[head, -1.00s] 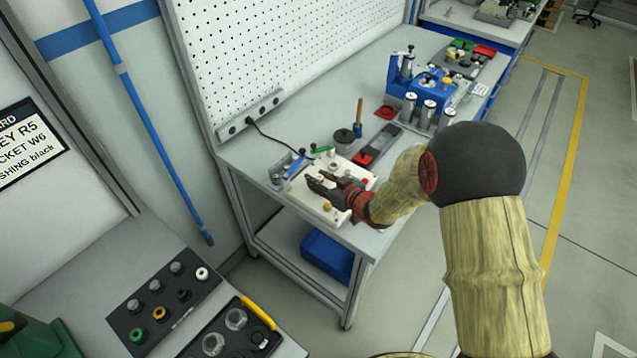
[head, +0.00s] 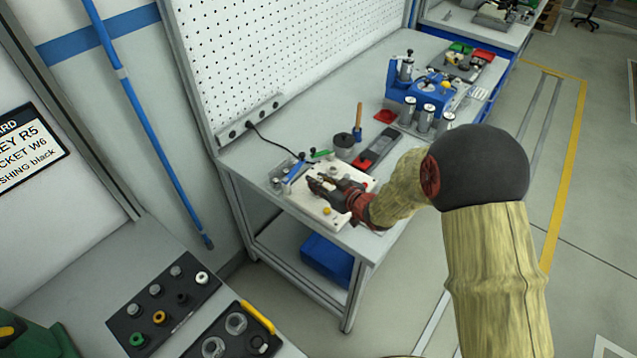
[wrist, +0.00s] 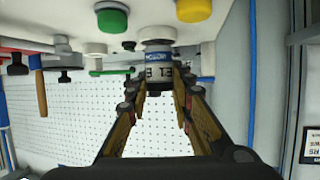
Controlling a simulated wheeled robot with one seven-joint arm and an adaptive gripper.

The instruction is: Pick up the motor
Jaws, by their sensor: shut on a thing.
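The motor (wrist: 158,70) is a small grey cylinder with a blue and white lettered label, seen in the wrist view between my two fingers. My gripper (wrist: 160,82) is shut on it, with one finger on each side. The wrist picture looks upside down, and the motor's end is close against the white fixture plate (wrist: 230,8); I cannot tell if they touch. In the head view my gripper (head: 318,184) is low over the white fixture plate (head: 325,213) on the workbench, and its fingers hide most of the motor.
A blue-handled tool (head: 296,170) and a dark round pot (head: 344,142) are near the plate. A black and red tray (head: 377,150) lies to its right. A blue press station (head: 425,95) stands farther back. A pegboard (head: 290,60) walls the bench's left side.

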